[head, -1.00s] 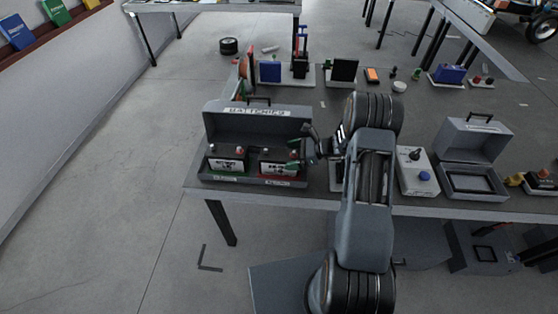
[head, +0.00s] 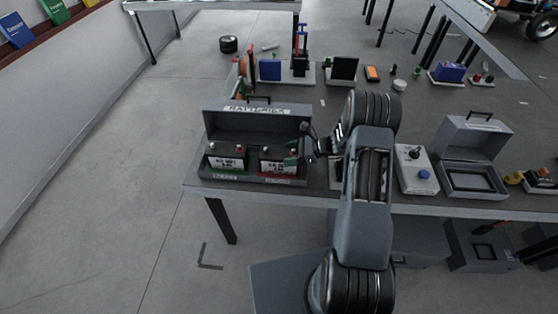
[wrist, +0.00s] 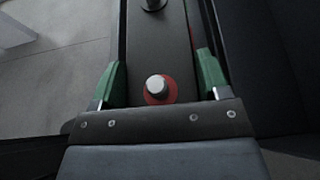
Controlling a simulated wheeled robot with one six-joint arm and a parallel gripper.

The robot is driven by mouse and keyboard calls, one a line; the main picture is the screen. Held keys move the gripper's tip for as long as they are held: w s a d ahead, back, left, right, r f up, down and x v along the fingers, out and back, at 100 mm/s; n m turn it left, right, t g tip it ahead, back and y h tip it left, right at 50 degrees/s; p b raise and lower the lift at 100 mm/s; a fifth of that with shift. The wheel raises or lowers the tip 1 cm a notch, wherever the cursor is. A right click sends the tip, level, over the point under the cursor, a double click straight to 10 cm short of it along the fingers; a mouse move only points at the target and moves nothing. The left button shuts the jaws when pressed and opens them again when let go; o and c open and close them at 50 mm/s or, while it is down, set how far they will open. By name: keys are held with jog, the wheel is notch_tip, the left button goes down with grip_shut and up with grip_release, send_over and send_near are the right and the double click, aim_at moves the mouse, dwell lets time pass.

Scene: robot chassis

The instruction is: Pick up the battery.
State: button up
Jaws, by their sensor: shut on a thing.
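The battery box (head: 258,127), a grey case with its lid up and a batteries label, stands at the left end of the table. It holds two dark batteries with white labels, the left one (head: 226,162) over a green strip and the right one (head: 278,166) over a red strip. My gripper (head: 296,159) reaches in from the right and is shut on the right battery. In the wrist view the battery's dark top (wrist: 160,50) lies between the green fingers, with a white terminal (wrist: 156,85) ringed in red near the palm. The battery's lower part is hidden there.
Right of my arm stand a white control box (head: 416,170) with a blue button and an open grey case (head: 474,165). Several small parts, including a blue box (head: 270,70), line the table's back. Bare floor lies left of the table.

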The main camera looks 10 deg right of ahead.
grip_shut()
jog(key=shift+w+r, duration=0.15)
jog(key=shift+r, duration=0.05)
